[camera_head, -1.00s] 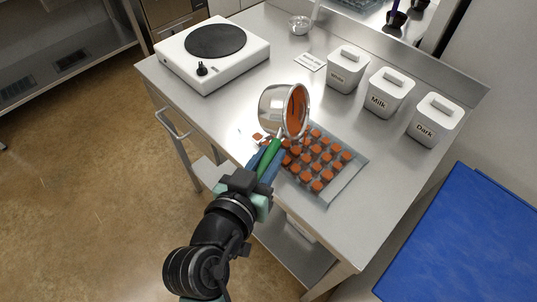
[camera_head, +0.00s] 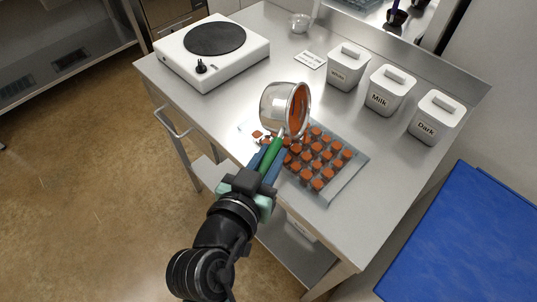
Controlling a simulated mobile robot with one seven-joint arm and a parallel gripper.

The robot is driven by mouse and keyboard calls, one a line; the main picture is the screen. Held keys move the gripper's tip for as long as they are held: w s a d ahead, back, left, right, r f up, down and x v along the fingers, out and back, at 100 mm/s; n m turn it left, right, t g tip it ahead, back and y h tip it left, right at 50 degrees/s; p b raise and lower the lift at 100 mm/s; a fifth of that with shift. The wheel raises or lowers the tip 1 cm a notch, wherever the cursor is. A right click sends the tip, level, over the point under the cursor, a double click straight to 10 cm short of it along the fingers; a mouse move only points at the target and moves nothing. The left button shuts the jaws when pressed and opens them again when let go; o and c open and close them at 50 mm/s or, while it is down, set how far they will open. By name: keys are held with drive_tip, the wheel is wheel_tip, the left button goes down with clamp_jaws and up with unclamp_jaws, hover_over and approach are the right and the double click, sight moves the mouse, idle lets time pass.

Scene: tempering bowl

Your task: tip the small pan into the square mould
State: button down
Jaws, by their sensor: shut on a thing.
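The small pan (camera_head: 275,103) is a shiny metal pan with a green handle, tilted on its side above the left part of the square mould. Its open mouth faces right, and orange-brown residue coats the inside. My gripper (camera_head: 269,160) is shut on the green handle, from the near side. The square mould (camera_head: 352,180) is a pale tray lying flat on the steel table. Several of its cavities hold orange-brown filling. The pan and gripper hide its far-left part. I see no clear stream from the pan to the mould.
A white hot plate (camera_head: 213,52) with a dark disc stands at the back left. Lidded tubs marked White (camera_head: 347,67), Milk (camera_head: 390,90) and Dark (camera_head: 435,117) line the back right. A small bowl (camera_head: 299,23) and a card (camera_head: 310,60) lie behind the pan.

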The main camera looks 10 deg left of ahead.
drive_tip(key=shift+d+f+m+b, duration=0.2)
drive_tip(key=shift+d+m+b, duration=0.15)
drive_tip(key=shift+b, duration=0.25)
drive_tip(key=shift+s+m+t+y, duration=0.1)
drive_tip(key=shift+m+t+y, duration=0.15)
drive_tip(key=shift+t+y, duration=0.05)
idle(1.2)
